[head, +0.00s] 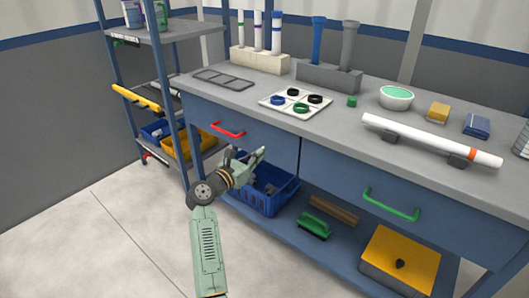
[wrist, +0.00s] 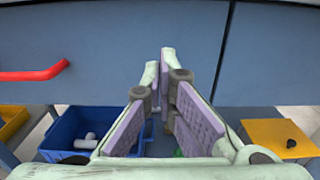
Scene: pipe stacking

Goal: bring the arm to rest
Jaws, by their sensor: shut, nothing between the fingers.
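My gripper (head: 256,158) is in front of the blue workbench, below the bench top and near the red drawer handle (head: 228,130). In the wrist view my gripper (wrist: 159,62) points at the blue drawer fronts, its purple pads close together at the tips with nothing between them. My arm reaches up from the bottom of the head view, bent at the wrist. No contact with the bench can be made out.
The bench top (head: 240,98) holds pipes in stands, a tray with rings (head: 296,103), a bowl (head: 396,97) and a long white pipe (head: 430,139). On the lower shelf are a blue crate (head: 262,200), a brush (head: 314,226) and a yellow-topped box (head: 400,258). Open floor lies left.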

